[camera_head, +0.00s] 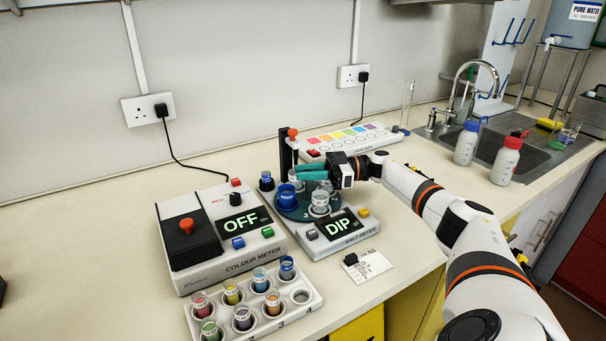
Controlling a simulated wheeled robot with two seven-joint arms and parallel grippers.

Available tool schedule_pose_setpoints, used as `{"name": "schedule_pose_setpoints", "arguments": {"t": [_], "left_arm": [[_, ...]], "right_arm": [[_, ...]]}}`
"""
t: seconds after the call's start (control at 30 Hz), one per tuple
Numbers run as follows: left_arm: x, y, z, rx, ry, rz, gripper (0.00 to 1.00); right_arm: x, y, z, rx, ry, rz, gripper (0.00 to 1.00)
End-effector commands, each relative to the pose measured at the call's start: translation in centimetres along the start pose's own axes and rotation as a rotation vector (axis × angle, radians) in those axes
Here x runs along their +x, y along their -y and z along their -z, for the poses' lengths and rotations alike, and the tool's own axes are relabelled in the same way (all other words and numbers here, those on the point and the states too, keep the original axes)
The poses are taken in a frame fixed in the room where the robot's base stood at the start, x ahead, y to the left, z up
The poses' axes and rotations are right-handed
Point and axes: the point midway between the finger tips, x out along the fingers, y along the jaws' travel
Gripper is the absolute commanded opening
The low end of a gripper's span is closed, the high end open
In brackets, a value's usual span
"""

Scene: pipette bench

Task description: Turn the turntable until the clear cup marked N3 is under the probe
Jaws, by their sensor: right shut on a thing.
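The dark teal turntable (304,214) sits on the salt meter (345,238), whose screen reads DIP. A blue cup (287,196) stands at its left and a clear cup (320,204) at its front right. Another clear cup is partly hidden behind. I cannot read N3 on any cup. A black post (286,155) with a red top rises behind the turntable; the probe's tip is hidden by my fingers. My right gripper (311,172), with teal fingers, reaches from the right over the turntable's back. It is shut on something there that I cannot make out. My left gripper is not in view.
The colour meter (212,262), reading OFF, stands left, with a rack of coloured cups (225,327) in front. A white card (369,267) lies at the salt meter's front right. A light box (354,138) stands behind. The sink and bottles are far right.

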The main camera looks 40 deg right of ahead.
Motion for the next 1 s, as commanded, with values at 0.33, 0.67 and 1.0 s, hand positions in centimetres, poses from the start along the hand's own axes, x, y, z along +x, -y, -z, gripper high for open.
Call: {"name": "schedule_pose_setpoints", "arguments": {"t": [0.33,0.67,1.0], "left_arm": [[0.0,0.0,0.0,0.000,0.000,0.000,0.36],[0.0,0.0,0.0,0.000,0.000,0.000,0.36],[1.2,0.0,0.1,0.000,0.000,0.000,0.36]], "right_arm": [[0.1,-0.1,0.2,0.004,-0.004,-0.004,0.29],[0.0,-0.1,0.1,0.002,-0.002,-0.002,0.47],[-3.8,0.1,0.4,0.001,-0.003,0.003,0.47]]}}
